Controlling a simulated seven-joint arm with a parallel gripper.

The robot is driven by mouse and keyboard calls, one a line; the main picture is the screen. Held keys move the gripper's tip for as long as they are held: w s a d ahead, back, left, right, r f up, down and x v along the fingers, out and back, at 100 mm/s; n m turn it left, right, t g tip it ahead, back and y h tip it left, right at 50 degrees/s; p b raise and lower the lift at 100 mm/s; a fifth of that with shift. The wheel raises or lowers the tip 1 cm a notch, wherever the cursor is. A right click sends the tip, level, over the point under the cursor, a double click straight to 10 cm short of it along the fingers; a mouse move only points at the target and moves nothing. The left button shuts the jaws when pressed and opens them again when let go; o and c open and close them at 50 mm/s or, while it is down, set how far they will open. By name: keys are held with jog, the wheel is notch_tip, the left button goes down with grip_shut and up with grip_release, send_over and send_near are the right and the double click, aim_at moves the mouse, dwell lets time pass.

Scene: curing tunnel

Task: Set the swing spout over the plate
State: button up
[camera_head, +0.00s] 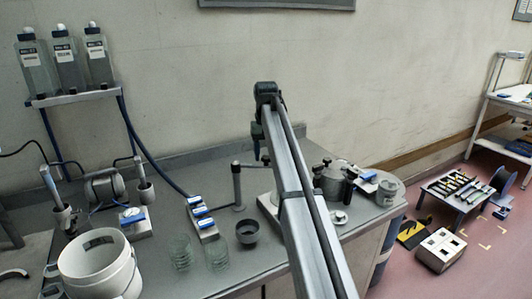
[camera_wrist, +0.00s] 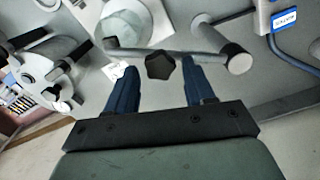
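The swing spout (camera_head: 237,186) is a dark upright post with a thin arm at its top, reaching right toward my arm. In the wrist view the spout's bar (camera_wrist: 205,57) runs left from the grey post top, with a black knob (camera_wrist: 160,66) on it. The plate (camera_wrist: 148,12) is pale with a round white top; the bar's left end overlaps its near edge in this view, and its height above it is unclear. In the head view my arm partly hides the plate (camera_head: 267,203). My gripper (camera_wrist: 163,68) is open, its blue fingers either side of the knob; contact is unclear. The head view hides it.
A metal pot (camera_head: 331,182) stands right of my arm. A dark bowl (camera_head: 246,232), glass beakers (camera_head: 217,254) and a blue-labelled strip (camera_head: 203,218) lie left. A white bucket (camera_head: 98,266) is front left. Bench space between the bowl and my arm looks free.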

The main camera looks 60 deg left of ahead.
jog(key=shift+o, duration=0.4)
notch_tip(320, 180, up, 14)
dwell(0.5)
jog(key=shift+d+f, duration=0.1)
jog(key=shift+f, duration=0.05)
dwell(0.3)
